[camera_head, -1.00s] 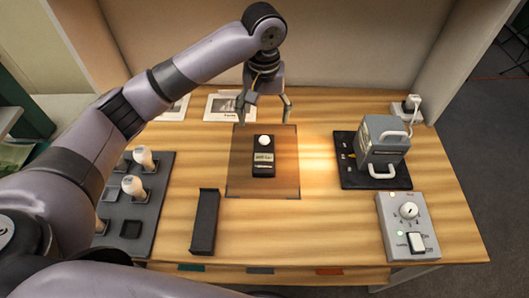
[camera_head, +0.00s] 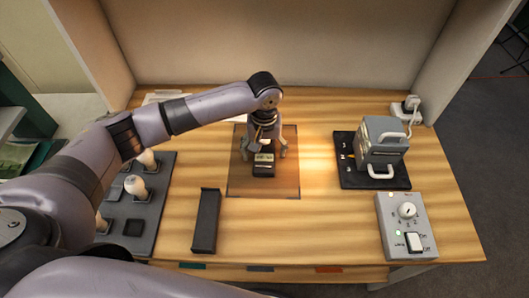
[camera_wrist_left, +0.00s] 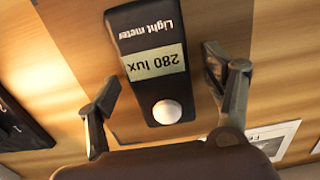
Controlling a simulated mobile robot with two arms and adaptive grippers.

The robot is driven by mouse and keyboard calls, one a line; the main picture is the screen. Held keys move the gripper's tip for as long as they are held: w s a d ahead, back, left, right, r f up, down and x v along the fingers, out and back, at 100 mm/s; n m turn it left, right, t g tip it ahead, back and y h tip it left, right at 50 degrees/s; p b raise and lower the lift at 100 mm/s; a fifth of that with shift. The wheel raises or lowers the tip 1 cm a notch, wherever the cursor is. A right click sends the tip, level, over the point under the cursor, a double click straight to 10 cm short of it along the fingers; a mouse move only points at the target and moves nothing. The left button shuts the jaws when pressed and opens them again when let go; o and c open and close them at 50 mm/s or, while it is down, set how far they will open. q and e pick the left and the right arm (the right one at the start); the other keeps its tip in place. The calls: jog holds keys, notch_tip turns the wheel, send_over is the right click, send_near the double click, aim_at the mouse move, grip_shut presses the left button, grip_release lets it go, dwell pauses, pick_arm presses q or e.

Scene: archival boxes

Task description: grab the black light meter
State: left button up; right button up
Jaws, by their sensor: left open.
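The black light meter (camera_head: 263,169) lies on a brown mat (camera_head: 285,186) in the middle of the table. In the left wrist view the light meter (camera_wrist_left: 140,28) shows a display reading 280 lux and a white dome. My left gripper (camera_head: 264,150) is open above the meter's far end, which it hides in the head view. In the left wrist view its fingers (camera_wrist_left: 165,100) stand on either side of the dome end, apart from the meter. My right gripper is not in view.
A long black holder (camera_head: 206,220) lies front left of the mat. A grey tray with white-knobbed stamps (camera_head: 137,186) is at left. A grey device (camera_head: 383,143) on a black base and a control box (camera_head: 408,226) stand at right.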

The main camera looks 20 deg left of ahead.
pick_arm(q)
jog(key=shift+c, duration=0.4)
jog(key=c, duration=1.3)
